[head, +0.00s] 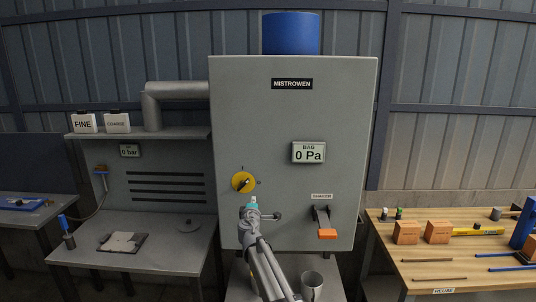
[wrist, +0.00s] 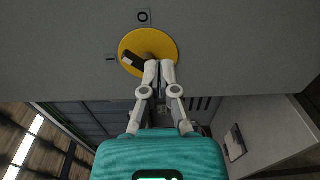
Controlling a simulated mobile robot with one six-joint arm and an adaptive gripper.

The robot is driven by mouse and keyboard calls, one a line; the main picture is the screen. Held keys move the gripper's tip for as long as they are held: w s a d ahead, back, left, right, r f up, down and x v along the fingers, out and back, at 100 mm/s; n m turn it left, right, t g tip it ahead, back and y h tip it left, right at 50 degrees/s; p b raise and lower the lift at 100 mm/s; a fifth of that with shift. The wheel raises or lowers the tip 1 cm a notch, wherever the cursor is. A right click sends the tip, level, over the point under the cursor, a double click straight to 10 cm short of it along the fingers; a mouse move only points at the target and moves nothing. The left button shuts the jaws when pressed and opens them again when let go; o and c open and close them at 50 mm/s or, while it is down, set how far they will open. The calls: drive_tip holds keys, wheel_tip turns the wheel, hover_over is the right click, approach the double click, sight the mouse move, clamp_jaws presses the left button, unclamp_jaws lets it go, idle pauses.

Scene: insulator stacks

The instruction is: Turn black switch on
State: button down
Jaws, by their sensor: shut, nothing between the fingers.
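The black switch (head: 244,183) sits on a yellow round plate (head: 237,179) on the grey cabinet front. In the head view, an I mark is above the plate and an O mark to its right. In the wrist view, the black switch (wrist: 133,60) points left and slightly up, toward the side with the line mark (wrist: 111,58); the O mark (wrist: 143,16) is above. My gripper (wrist: 160,62) is shut and empty, its fingertips over the right part of the yellow plate, at the switch's inner end. I cannot tell whether they touch. The head view shows my gripper's teal body (head: 253,203) just below the plate.
A lever with an orange handle (head: 327,234) juts out at the cabinet's lower right, under a label. A display (head: 308,152) reads 0 Pa. A grey workbench (head: 165,235) stands left, a wooden table (head: 450,258) with blocks and tools right.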

drive_tip(key=shift+w+d, duration=0.1)
drive_tip(key=shift+w, duration=3)
drive_tip(key=shift+a+r, duration=0.2)
drive_tip(key=shift+a, duration=0.35)
drive_tip(key=shift+d+r+p, duration=0.2)
drive_tip(key=shift+r+p, duration=0.7)
drive_tip(key=shift+p, duration=0.2)
drive_tip(key=shift+a+r+p, duration=0.2)
drive_tip(key=shift+r+p, duration=0.6)
drive_tip(key=shift+p, duration=0.05)
drive_tip(key=shift+d+r, duration=0.2)
drive_tip(key=shift+d, duration=0.2)
drive_tip(key=shift+s, duration=0.1)
idle(0.4)
drive_tip(key=s, duration=0.6)
drive_tip(key=shift+a, duration=0.1)
drive_tip(key=shift+f, duration=0.15)
idle(0.4)
